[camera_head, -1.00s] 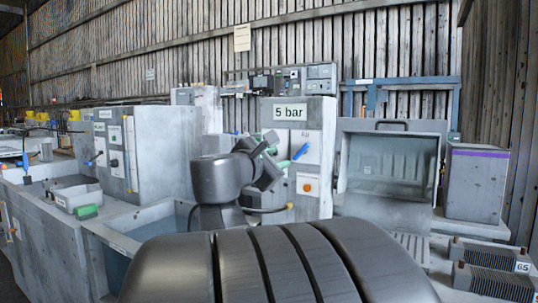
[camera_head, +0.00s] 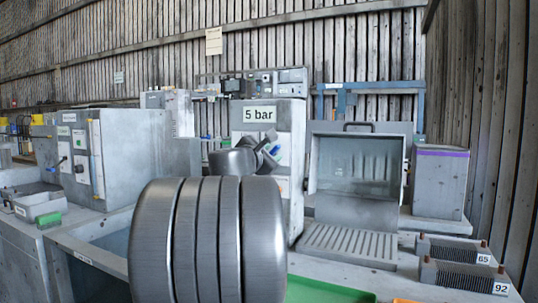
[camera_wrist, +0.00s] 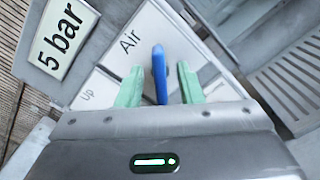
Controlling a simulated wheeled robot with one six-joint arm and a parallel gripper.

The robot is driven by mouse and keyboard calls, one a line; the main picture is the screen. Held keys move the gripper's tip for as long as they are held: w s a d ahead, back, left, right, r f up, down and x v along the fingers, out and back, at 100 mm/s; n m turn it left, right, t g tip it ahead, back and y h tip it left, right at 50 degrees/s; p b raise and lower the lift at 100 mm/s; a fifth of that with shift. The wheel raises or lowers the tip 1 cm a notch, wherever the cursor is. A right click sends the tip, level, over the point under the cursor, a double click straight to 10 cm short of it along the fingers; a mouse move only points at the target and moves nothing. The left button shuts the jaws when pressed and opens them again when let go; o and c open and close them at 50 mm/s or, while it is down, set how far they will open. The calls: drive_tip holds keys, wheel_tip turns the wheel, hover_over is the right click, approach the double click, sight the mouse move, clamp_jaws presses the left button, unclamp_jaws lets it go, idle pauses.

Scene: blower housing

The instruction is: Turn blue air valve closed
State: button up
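The blue air valve handle (camera_wrist: 158,70) stands out from a white panel marked "Air" in the wrist view. My gripper (camera_wrist: 158,86) is open, with its two pale green fingers on either side of the handle. A gap shows between each finger and the handle, and the handle's lower end is hidden by the gripper body. In the head view my gripper (camera_head: 268,158) is at the front of the grey cabinet labelled "5 bar" (camera_head: 258,115). Only a little blue of the handle (camera_head: 276,149) shows there.
An open blast-type cabinet (camera_head: 360,165) stands right of the "5 bar" cabinet. Finned blocks marked 65 (camera_head: 455,250) and 92 (camera_head: 465,277) sit at the lower right. A sunken basin (camera_head: 105,250) and a grey bin (camera_head: 38,203) lie left. My arm blocks the lower middle.

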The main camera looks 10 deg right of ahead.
drive_tip(key=shift+c, duration=0.4)
clamp_jaws()
drive_tip(key=shift+f, duration=0.1)
drive_tip(key=shift+f+m+b, duration=0.15)
drive_tip(key=shift+m+b, duration=4.4)
drive_tip(key=shift+m, duration=0.25)
